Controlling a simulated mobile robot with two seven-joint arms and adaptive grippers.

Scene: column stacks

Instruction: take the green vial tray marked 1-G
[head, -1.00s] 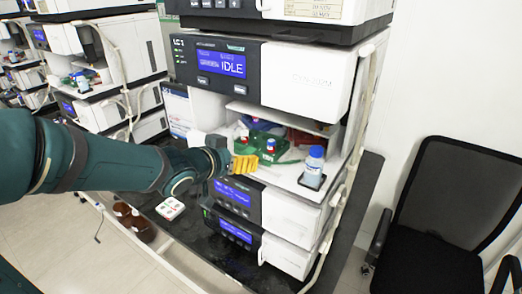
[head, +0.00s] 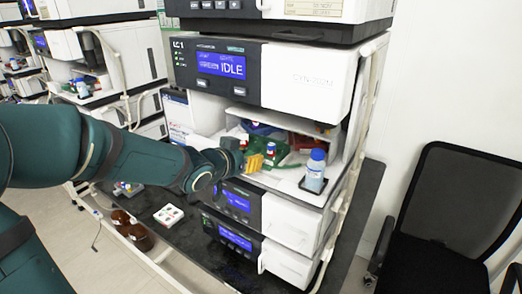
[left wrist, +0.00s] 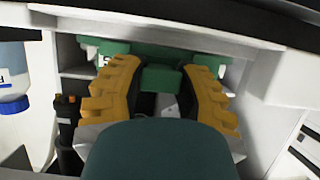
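The green vial tray (head: 285,158) sits in the open bay of the LC1 column stack, with a red-capped vial at its left. I cannot read its label. My left gripper (head: 255,162) is at the bay's front, its yellow fingers pointing at the tray and hiding part of it. In the left wrist view, the fingers (left wrist: 163,85) stand apart, one on each side of a green block (left wrist: 162,79) at the tray's near side. Gaps show between block and fingers. My right gripper is not in view.
A blue-capped bottle (head: 315,171) stands on a dark pad right of the tray, close to the gripper. The bay has a shelf above. A small white tray (head: 168,215) and brown bottles (head: 138,237) are lower left. A black chair (head: 450,215) stands at right.

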